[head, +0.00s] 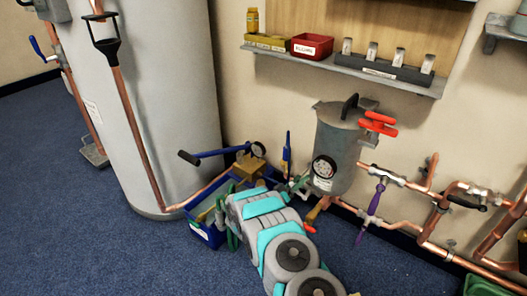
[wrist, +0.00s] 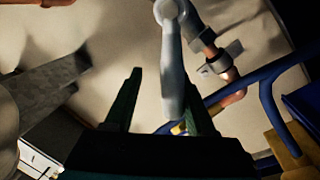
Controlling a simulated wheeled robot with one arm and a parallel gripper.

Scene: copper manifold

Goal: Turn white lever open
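The white lever (wrist: 171,75) hangs down from a round pivot in the wrist view. Its lower end lies between the two dark fingers of my gripper (wrist: 163,76). A copper pipe with a grey fitting (wrist: 218,62) runs just right of the lever. In the head view my arm covers the area left of the grey tank (head: 337,150), and I cannot clearly make out the lever there.
A blue crate (head: 206,236) with tools stands left of my arm. A blue bar (wrist: 255,80) crosses close at the right in the wrist view. A purple lever (head: 376,197) and red handle (head: 378,122) are right of my arm. Open blue carpet lies at the left.

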